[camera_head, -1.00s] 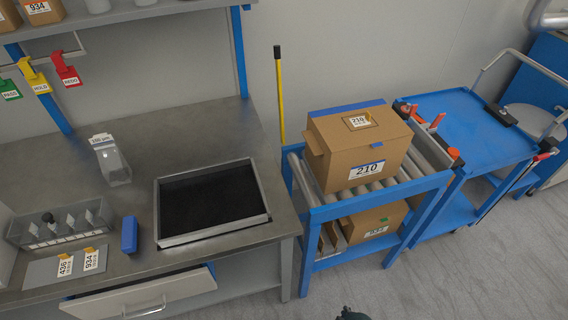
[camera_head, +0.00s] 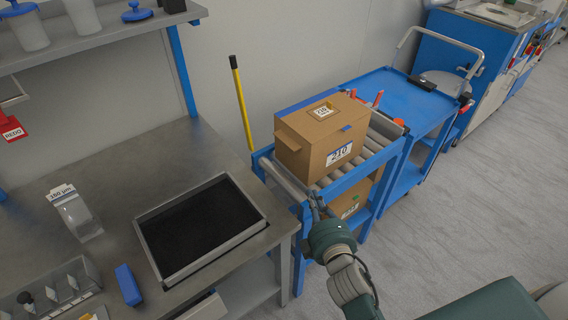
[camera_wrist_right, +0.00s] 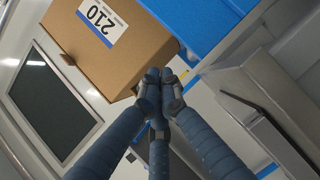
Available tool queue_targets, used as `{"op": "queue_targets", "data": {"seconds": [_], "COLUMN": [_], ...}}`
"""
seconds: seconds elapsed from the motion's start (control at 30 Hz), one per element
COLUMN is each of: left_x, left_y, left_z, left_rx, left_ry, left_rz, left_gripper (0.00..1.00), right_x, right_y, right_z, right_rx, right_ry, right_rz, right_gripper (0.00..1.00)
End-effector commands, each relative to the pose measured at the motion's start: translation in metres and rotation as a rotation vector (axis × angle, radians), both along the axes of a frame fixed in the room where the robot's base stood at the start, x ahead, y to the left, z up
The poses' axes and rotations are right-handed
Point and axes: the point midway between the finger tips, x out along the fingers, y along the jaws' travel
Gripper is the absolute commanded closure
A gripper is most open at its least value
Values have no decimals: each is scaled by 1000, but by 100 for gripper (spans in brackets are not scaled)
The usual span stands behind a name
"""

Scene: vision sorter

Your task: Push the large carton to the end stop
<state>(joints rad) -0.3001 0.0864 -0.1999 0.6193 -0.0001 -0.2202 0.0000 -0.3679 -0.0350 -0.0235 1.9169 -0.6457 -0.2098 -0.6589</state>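The large carton (camera_head: 303,158), labelled 210, stands upright on the rollers (camera_head: 384,131) of a blue roller cart. Bare rollers show to its right. In the right wrist view the carton (camera_wrist_right: 92,55) fills the upper left. My right gripper (camera_head: 314,201) is at the cart's front left, low beside the carton's near left corner. In the wrist view its fingers (camera_wrist_right: 164,80) are together with nothing between them, close to the carton; I cannot tell if they touch. I cannot clearly make out the end stop; orange-red parts (camera_head: 378,98) show behind the carton. My left gripper is not in view.
A workbench with a framed black tray (camera_head: 256,226) is left of the cart. A yellow pole (camera_head: 241,105) stands behind the gap. A second blue cart (camera_head: 392,86) adjoins on the right. Another carton (camera_head: 350,201) sits on the lower shelf. Open floor lies at front right.

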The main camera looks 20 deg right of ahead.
Motion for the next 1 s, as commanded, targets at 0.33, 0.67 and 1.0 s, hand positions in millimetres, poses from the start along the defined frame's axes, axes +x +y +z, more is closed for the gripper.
{"op": "queue_targets", "data": {"seconds": [0.33,0.67,1.0], "left_x": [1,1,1], "left_y": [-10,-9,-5], "left_z": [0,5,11], "left_rx": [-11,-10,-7], "left_ry": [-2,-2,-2], "left_rz": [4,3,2], "left_gripper": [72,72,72], "right_x": [19,49,121], "right_y": [46,59,65], "right_z": [16,22,20], "right_rx": [-255,-299,-295], "right_ry": [-159,-193,-190], "right_rz": [187,223,221], "right_gripper": [100,100,100]}}
